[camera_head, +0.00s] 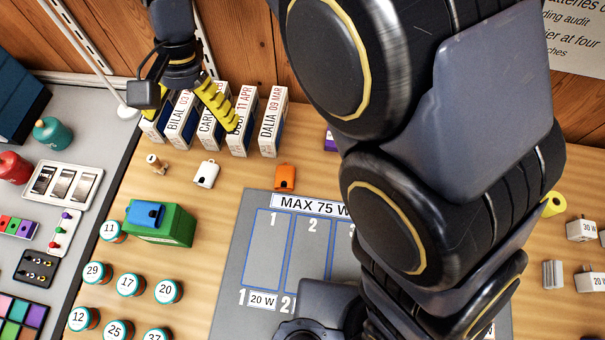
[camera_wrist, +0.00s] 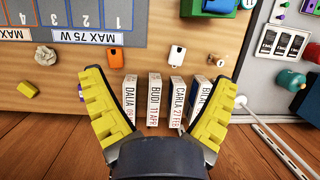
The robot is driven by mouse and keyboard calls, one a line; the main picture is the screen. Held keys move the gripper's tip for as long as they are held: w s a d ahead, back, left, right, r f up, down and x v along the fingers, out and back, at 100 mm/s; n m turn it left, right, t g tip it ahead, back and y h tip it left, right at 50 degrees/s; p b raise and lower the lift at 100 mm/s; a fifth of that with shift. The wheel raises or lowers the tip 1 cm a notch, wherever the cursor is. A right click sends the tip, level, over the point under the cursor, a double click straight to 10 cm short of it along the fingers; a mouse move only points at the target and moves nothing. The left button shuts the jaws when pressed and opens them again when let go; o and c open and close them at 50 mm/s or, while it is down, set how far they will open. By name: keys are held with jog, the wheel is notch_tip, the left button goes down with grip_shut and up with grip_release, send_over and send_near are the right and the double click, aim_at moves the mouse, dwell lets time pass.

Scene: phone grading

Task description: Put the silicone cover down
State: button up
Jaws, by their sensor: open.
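Three small case-like pieces with a hole could be the silicone cover; I cannot tell which is meant. A white one (camera_head: 206,174) and an orange one (camera_head: 285,177) lie on the wooden table. A blue one (camera_head: 146,214) lies on top of a green box (camera_head: 165,226). In the wrist view the white one (camera_wrist: 177,54) and the orange one (camera_wrist: 116,54) lie beyond my fingertips. My gripper (camera_wrist: 160,86), with yellow ribbed fingers, is spread open with no cover between them. In the head view my gripper (camera_head: 192,118) is above the row of name boxes.
Upright white name boxes (camera_head: 269,122) stand in a row below my gripper. A grey numbered mat (camera_head: 238,270) lies in the middle. Several numbered jars (camera_head: 128,286) stand front left. A grey side surface (camera_head: 94,142) holds a phone tray. Bare wood lies around the white piece.

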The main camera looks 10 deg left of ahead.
jog(key=d+r+t, duration=0.1)
jog(key=d+r, duration=0.1)
jog(key=d, duration=0.6)
jog(key=d+r, duration=0.2)
jog(key=d, duration=0.7)
jog(key=s+d+f, duration=0.2)
jog(key=s+d, duration=0.9)
jog(key=d, duration=0.1)
jog(key=shift+d+t+h, duration=0.25)
jog(key=shift+t+h, duration=0.05)
jog(key=shift+t, duration=0.1)
